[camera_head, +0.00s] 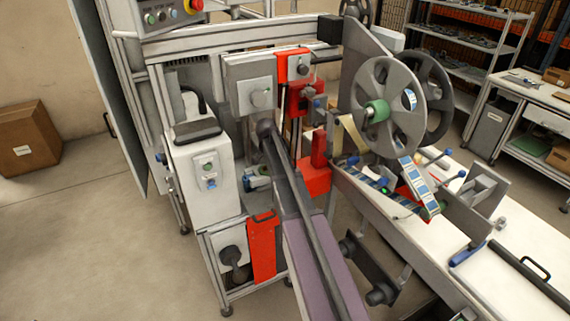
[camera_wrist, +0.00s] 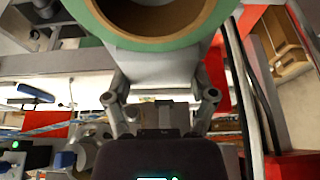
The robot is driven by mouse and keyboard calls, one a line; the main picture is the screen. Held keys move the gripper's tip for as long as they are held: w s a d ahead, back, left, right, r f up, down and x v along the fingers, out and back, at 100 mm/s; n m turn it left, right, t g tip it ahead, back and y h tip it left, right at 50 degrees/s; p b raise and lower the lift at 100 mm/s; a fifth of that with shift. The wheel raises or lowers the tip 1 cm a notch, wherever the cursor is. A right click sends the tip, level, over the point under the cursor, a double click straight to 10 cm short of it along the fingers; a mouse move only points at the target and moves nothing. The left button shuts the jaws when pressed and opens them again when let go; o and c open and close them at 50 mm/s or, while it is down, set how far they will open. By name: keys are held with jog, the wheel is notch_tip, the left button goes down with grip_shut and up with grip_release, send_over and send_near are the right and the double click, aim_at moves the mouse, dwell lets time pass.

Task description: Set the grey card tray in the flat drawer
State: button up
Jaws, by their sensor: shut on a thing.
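In the wrist view, my gripper (camera_wrist: 160,88) is shut with its two fingers on either side of a smooth grey piece (camera_wrist: 155,65). A large ring (camera_wrist: 100,28), green outside with a tan core, fills the top of that view above the grey piece. I cannot tell whether the two are joined, or whether the grey piece is the card tray. I cannot make out my gripper in the head view. No flat drawer or card tray is clearly identifiable in the head view.
A tape reel (camera_head: 365,82) with a green hub stands over a label feed. A grey machine (camera_head: 200,175) with red parts stands left of it. A white worktop (camera_head: 525,230), shelves (camera_head: 450,58) and a cardboard box (camera_head: 25,135) are around.

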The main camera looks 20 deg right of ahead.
jog(key=shift+f, duration=0.2)
dwell(0.3)
notch_tip(320, 180, down, 9)
jog(key=b, duration=0.9)
jog(key=shift+r, duration=0.2)
jog(key=shift+f+b, duration=0.8)
jog(key=shift+f, duration=0.05)
dwell(0.6)
jog(key=shift+f+b, duration=0.35)
jog(key=shift+f, duration=0.1)
jog(key=o, duration=1.2)
jog(key=shift+r, duration=0.25)
